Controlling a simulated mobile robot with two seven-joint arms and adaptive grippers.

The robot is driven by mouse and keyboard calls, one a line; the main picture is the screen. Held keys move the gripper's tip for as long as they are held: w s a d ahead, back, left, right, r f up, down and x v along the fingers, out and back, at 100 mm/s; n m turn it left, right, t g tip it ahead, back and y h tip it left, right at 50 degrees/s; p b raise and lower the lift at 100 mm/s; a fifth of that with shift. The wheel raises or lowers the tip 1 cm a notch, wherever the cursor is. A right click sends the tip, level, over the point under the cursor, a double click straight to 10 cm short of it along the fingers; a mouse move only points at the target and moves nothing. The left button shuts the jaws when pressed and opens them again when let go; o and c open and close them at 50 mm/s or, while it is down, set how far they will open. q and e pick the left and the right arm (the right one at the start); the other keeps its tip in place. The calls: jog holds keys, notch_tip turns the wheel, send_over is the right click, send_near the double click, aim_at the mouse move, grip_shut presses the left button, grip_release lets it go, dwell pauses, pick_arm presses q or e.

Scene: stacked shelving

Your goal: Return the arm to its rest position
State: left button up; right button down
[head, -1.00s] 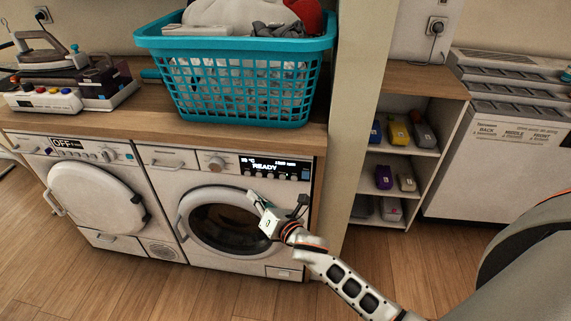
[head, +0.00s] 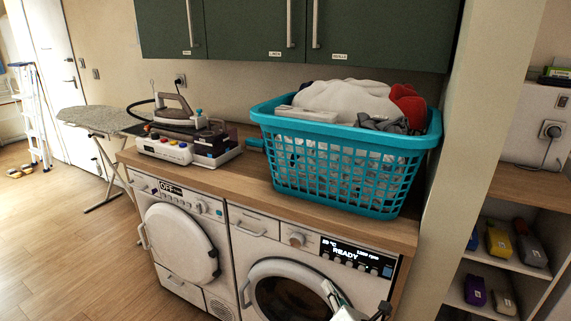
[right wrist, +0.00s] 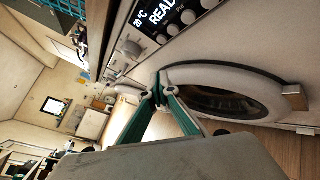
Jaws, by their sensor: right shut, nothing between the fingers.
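My right gripper (head: 350,313) shows only in part at the bottom edge of the head view, in front of the right side of the washer's round door (head: 285,296). In the right wrist view its two green-sided fingers (right wrist: 159,90) meet at the tips, shut and empty. The washer door also shows just beyond them there (right wrist: 215,92); I cannot tell whether they touch it. The rest of the right arm is below the head view. My left gripper is in neither view.
A teal laundry basket (head: 340,165) full of cloth stands on the wooden counter (head: 395,232). An iron (head: 178,125) and a white device (head: 165,150) are further left. Shelves (head: 525,262) stand at right beyond a pillar (head: 475,150). The floor at left is open.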

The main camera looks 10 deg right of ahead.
pick_arm(q)
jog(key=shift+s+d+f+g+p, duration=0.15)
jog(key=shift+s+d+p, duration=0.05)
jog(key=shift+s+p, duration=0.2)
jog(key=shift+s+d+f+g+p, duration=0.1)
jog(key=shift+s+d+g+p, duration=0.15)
jog(key=shift+p, duration=0.25)
pick_arm(e)
jog(key=s+f+m+g, duration=0.1)
jog(key=s+f+m, duration=0.3)
jog(key=s+m, duration=0.4)
jog(key=s+d+f+m+g, duration=0.1)
jog(key=s+f+m, duration=0.3)
jog(key=s+m, duration=0.5)
jog(key=s+f+m+g, duration=0.3)
jog(key=s+m, duration=0.5)
jog(key=s, duration=0.4)
jog(key=shift+s+d+f+m, duration=0.2)
jog(key=shift+d+f+m, duration=0.1)
jog(key=shift+f, duration=0.45)
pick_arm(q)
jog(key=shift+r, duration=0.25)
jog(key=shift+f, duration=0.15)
pick_arm(e)
jog(key=shift+a, duration=0.1)
